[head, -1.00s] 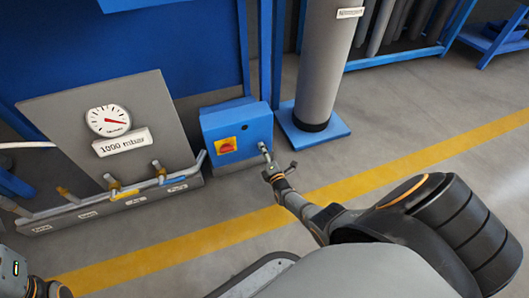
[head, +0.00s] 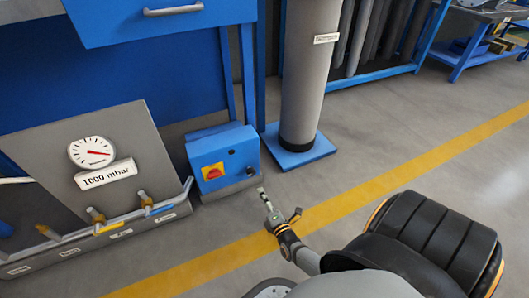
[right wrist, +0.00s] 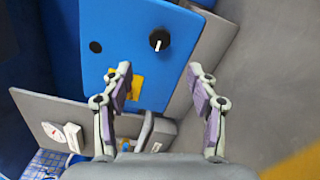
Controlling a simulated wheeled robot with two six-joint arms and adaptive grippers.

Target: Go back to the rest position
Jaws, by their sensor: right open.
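My right gripper (head: 264,198) is in the lower middle of the head view, over the floor and apart from the blue control box (head: 222,160). In the right wrist view its two fingers (right wrist: 162,85) are spread wide with nothing between them. That view also shows the box's blue face (right wrist: 140,45) with a black knob (right wrist: 159,39) beyond the fingertips. In the head view the box carries a red switch on a yellow plate (head: 213,171). My left gripper is not in the head view.
A grey panel with a gauge (head: 91,152) marked 1000 mbar and a pipe rail with several valves (head: 97,216) stand at left. Open floor with a yellow line (head: 370,187) lies at right.

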